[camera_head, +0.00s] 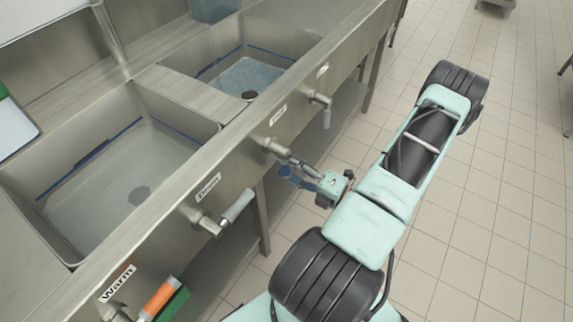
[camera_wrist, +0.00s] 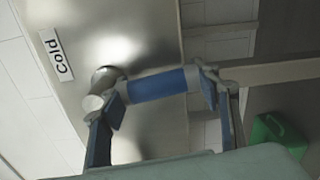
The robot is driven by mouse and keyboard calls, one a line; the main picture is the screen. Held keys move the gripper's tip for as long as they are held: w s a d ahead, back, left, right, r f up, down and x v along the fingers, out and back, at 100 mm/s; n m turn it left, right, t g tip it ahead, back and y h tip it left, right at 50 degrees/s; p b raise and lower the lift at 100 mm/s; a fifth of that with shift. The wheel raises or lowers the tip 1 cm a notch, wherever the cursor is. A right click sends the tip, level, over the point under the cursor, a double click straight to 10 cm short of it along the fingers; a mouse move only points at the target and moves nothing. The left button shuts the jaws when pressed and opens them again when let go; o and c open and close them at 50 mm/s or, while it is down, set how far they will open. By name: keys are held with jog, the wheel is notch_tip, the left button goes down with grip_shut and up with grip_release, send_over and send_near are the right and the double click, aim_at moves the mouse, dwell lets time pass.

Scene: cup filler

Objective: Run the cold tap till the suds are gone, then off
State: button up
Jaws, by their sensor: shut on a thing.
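My gripper (camera_wrist: 163,98) is shut on the blue handle (camera_wrist: 157,84) of the cold tap, with one finger pad at each end of it. The handle joins a round metal stem (camera_wrist: 97,100) on the steel front, beside the "Cold" label (camera_wrist: 55,57). In the head view my gripper (camera_head: 299,172) is at the cold tap (camera_head: 275,147), below its label (camera_head: 278,115). The left basin (camera_head: 110,165) looks cloudy grey-white inside. The right basin (camera_head: 235,62) holds pale bluish contents around a dark round piece (camera_head: 249,95). I cannot clearly make out suds or running water.
Other front handles are a grey one (camera_head: 238,205), an orange one (camera_head: 160,298) by the "Warm" label (camera_head: 117,283), and a pale one (camera_head: 326,117) at right. A green object (camera_wrist: 278,137) is below.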

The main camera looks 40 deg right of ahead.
jog(key=o, duration=1.7)
jog(key=v, duration=1.2)
jog(key=shift+f, duration=0.1)
